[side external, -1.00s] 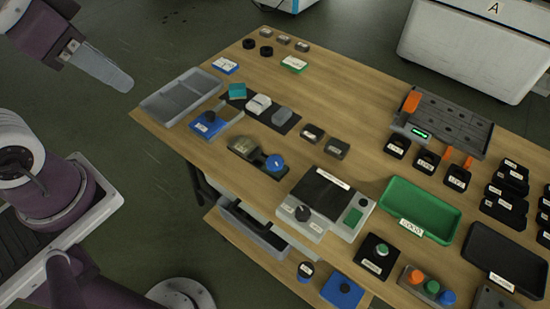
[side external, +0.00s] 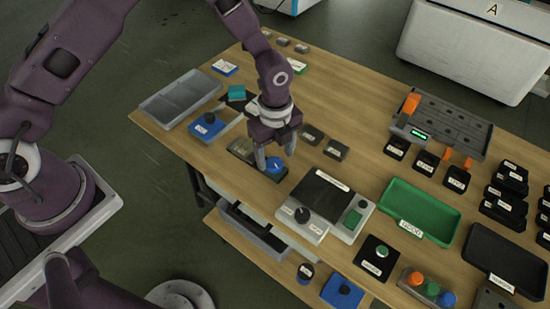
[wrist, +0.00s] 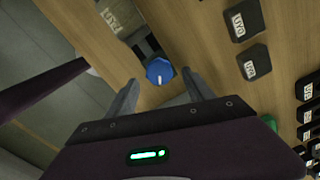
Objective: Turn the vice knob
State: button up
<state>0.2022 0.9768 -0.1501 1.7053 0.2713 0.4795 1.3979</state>
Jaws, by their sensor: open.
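The vice knob is a round blue knob (side external: 276,166) with a white mark, on the right end of the small dark vice (side external: 241,149) near the table's front edge. In the wrist view the blue knob (wrist: 159,71) lies just beyond and between my fingertips, its white line pointing toward the gripper. My gripper (side external: 275,162) points down over the knob, with a finger on either side of it. In the wrist view the gripper (wrist: 160,78) is open, with visible gaps beside the knob. The fingers partly hide the knob and vice in the side view.
A control box (side external: 304,212) with a dark knob stands right of the vice. A green tray (side external: 400,208) stands further right.

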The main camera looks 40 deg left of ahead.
notch_tip(320, 180, down, 2)
jog(key=shift+f, duration=0.2)
grip_shut()
jog(key=shift+n, duration=0.3)
jog(key=n, duration=0.5)
jog(key=shift+w+r, duration=0.1)
jog(key=n, duration=1.2)
jog(key=shift+w+a+n, duration=0.1)
jog(key=shift+n, duration=0.2)
jog(key=n, duration=0.5)
jog(key=shift+n, duration=0.4)
